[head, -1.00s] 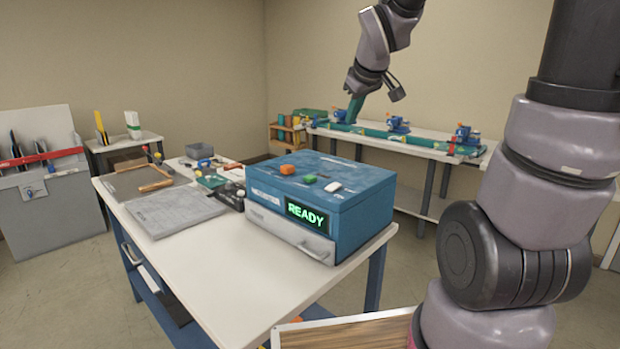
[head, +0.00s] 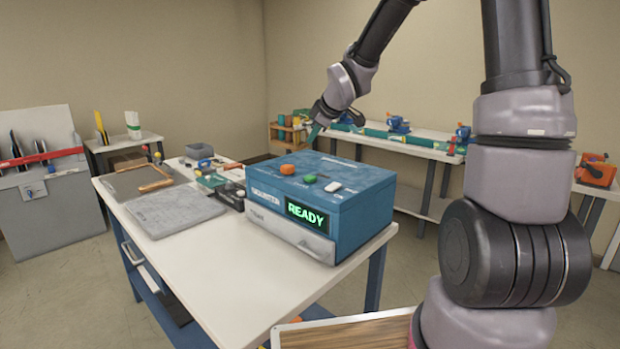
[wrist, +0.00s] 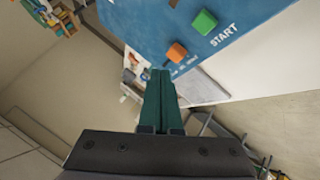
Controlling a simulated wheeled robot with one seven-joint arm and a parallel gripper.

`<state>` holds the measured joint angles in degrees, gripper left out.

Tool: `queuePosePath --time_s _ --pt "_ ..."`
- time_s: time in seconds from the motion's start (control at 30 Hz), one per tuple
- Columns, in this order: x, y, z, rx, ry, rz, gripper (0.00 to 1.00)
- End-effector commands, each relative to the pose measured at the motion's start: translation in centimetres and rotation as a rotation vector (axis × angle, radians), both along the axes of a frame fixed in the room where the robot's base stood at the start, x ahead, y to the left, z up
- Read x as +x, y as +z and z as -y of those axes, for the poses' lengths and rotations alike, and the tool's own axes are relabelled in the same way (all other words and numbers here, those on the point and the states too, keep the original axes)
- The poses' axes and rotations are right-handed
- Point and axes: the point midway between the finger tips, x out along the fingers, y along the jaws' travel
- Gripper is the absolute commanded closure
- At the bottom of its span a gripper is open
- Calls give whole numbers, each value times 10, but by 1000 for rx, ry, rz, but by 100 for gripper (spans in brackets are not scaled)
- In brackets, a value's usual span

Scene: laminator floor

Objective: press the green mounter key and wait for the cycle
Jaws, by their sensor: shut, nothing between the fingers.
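The blue mounter (head: 345,205) stands on the white bench, and its display (head: 307,215) reads READY in green. On its top are an orange key (head: 288,169), the green key (head: 310,179) and a white key (head: 333,187). In the wrist view the green key (wrist: 204,22) lies beside the word START, with the orange key (wrist: 177,52) nearer my fingers. My gripper (head: 314,134) is above and behind the mounter, apart from it. In the wrist view its green fingers (wrist: 160,75) are together and empty, pointing past the mounter's edge.
A grey board (head: 177,210) and several small tools lie on the bench left of the mounter. A long table (head: 425,141) with a green tube and clamps stands behind. The air above the mounter's keys is clear.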

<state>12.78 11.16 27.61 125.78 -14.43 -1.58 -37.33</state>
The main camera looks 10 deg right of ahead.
Motion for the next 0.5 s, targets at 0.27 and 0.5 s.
queuePosePath --time_s 0.27,0.5 --pt "-1 -22 -2 2 4 -6 100" --pt "-1 -57 -1 0 1 -5 100"
